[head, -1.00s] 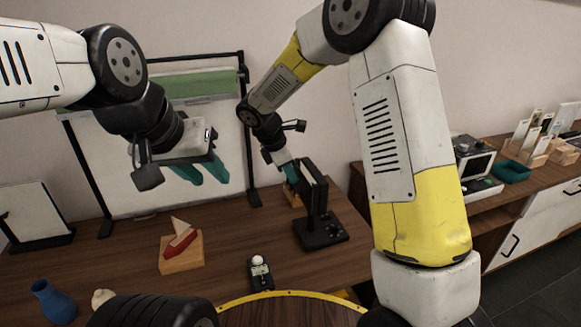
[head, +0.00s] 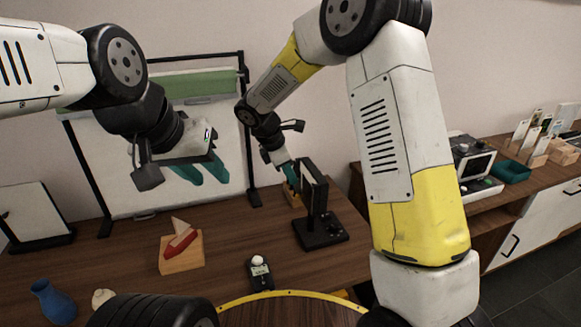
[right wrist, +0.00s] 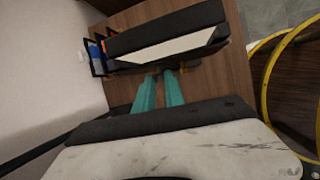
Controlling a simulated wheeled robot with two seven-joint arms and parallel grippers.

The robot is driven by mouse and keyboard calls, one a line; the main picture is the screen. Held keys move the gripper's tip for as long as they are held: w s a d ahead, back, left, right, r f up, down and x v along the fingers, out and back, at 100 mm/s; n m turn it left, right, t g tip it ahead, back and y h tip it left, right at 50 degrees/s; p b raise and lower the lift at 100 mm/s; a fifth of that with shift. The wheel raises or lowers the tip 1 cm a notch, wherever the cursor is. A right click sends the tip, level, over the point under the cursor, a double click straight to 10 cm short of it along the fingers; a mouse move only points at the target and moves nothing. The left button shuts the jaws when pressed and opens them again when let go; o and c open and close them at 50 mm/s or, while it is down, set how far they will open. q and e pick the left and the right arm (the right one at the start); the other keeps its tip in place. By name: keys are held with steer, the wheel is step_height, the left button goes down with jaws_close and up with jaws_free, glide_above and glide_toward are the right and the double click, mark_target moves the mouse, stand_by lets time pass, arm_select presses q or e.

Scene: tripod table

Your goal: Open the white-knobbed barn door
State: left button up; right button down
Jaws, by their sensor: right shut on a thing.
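A black panel lamp (head: 316,197) stands upright on a black base with knobs, near the right end of the table. In the right wrist view its dark flap (right wrist: 165,25) and a white strip show beyond my fingers. My right gripper (head: 291,174) reaches behind the lamp from the upper left, at its far side. In the right wrist view the teal fingers of my right gripper (right wrist: 162,73) are close together at the lamp's dark edge, shut on a part of it. The white knob is hidden. My left gripper (head: 203,170) is open and empty above the table, its teal fingers apart.
A light meter with a white dome (head: 259,271) lies in front of the lamp. A tissue-like wooden box (head: 181,252), a blue vase (head: 54,303) and a framed backdrop (head: 120,170) are to the left. A wooden block (head: 293,196) sits behind the lamp.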

steer(key=w+a+m+g, duration=0.4)
steer(key=a+m, duration=0.1)
steer(key=m, duration=0.7)
steer(key=shift+w+a+g+h, duration=0.25)
steer(key=shift+g+h, duration=0.05)
steer(key=shift+g, duration=0.1)
stand_by(0.4)
steer(key=c, duration=1.4)
jaws_free()
steer(key=v, duration=0.7)
steer(key=shift+w+a+r, duration=0.15)
steer(key=shift+a+r, duration=0.05)
steer(key=shift+r, duration=0.15)
